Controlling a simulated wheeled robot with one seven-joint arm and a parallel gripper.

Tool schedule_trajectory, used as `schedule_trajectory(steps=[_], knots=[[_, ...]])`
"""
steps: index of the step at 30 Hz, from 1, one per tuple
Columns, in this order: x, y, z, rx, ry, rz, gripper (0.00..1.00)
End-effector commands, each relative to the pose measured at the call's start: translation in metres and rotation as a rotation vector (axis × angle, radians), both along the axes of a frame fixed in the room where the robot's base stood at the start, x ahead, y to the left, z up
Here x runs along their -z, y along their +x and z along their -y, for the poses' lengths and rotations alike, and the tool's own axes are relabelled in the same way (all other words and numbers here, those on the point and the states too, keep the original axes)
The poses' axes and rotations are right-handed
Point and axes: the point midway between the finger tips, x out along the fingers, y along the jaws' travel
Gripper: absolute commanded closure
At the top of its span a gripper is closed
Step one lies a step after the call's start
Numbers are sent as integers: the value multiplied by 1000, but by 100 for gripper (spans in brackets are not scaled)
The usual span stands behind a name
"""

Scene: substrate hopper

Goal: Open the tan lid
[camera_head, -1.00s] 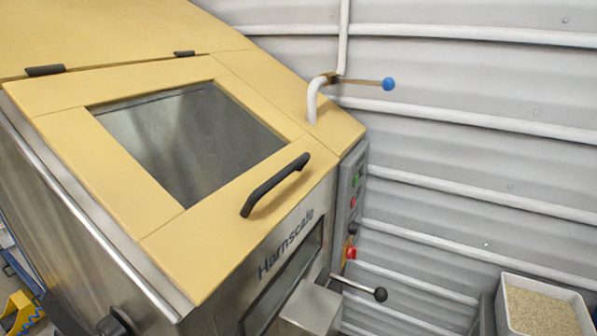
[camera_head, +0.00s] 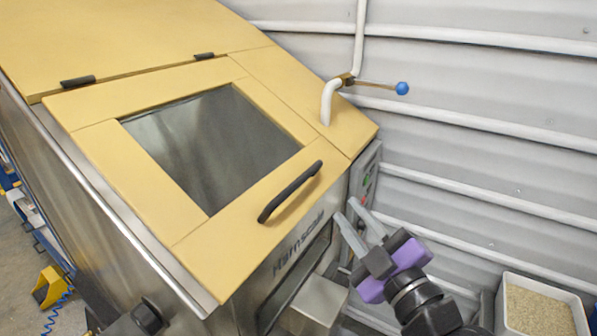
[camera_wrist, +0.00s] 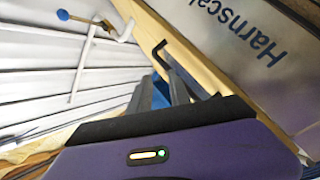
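The tan lid (camera_head: 190,222) lies shut on the steel machine in the head view, with a dark window in its middle. Its black bar handle (camera_head: 290,192) is on the lower right edge. Two black hinges (camera_head: 78,81) sit along its upper edge. My gripper (camera_head: 346,208) is right of and below the handle, apart from it, with its two grey fingers spread and nothing visible between them. In the wrist view my gripper's fingers (camera_wrist: 172,72) point toward the tan edge, and the end of the black handle (camera_wrist: 160,47) shows just beyond them.
A white pipe with a blue-knobbed valve lever (camera_head: 402,88) rises right of the lid. A control panel (camera_head: 366,180) is on the machine's right side. A bin of grain-like material (camera_head: 540,312) stands at lower right. The corrugated wall (camera_head: 480,70) is behind.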

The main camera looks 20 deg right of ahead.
Motion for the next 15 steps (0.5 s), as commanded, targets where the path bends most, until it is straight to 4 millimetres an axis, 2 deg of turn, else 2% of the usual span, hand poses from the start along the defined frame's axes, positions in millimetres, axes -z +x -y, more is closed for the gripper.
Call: schedule_trajectory(steps=[1,4,9,15], knots=[[-22,12,-2,-16,-100,1,77],[-36,26,-11,-61,-316,-24,77],[-35,35,-26,-137,-611,-58,77],[-26,36,-35,-183,-764,-73,77]])
